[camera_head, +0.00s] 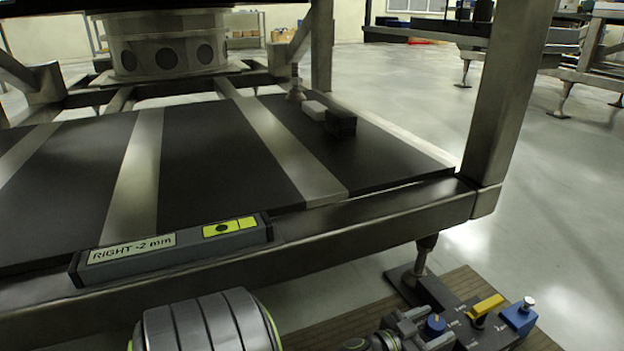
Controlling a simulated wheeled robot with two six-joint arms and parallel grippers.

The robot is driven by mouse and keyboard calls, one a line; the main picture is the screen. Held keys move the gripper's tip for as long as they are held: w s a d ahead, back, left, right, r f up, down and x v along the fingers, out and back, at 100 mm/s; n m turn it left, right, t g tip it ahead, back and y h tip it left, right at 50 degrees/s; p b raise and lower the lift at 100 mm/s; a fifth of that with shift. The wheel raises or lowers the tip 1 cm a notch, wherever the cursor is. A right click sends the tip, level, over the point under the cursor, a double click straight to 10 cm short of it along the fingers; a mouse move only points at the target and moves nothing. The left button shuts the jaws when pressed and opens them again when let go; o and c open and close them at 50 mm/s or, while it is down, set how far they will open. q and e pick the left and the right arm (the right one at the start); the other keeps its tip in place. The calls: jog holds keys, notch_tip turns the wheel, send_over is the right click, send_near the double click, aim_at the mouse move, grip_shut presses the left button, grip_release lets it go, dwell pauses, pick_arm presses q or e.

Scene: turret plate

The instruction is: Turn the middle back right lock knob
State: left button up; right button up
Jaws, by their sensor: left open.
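A dark lock plate (455,300) with small white markings lies at the foot of the frame's front right leg. It carries a small blue knob (435,324), a yellow bar handle (487,305) and a blue block with a silver knob (520,317). My left gripper (430,328) is low at the bottom edge, open, with its fingertips close around the small blue knob. I cannot tell if they touch it. Which knob is the middle back right one cannot be read. My right gripper is not in view.
A grey level bar (170,250) reading "RIGHT -2 mm" lies on the steel frame's front rail (370,220). The black turret plate (220,150) with metal strips fills the left. A wooden board (350,328) lies under the lock plate.

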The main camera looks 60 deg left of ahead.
pick_arm(q)
jog(key=s+a+r+g+y+p, duration=0.1)
jog(key=s+r+g+p, duration=0.2)
jog(key=s+p, duration=0.6)
jog(key=s+a+r+n+g+y+p, duration=0.1)
jog(key=s+r+g+p, duration=0.2)
jog(key=s+p, duration=0.6)
jog(key=s+a+r+g+y+p, duration=0.1)
jog(key=s+r+g+p, duration=0.2)
jog(key=s+p, duration=0.7)
jog(key=shift+a+n+g+p, duration=0.35)
jog(key=shift+g+p, duration=0.55)
jog(key=shift+p, duration=6.9)
jog(key=shift+s, duration=0.1)
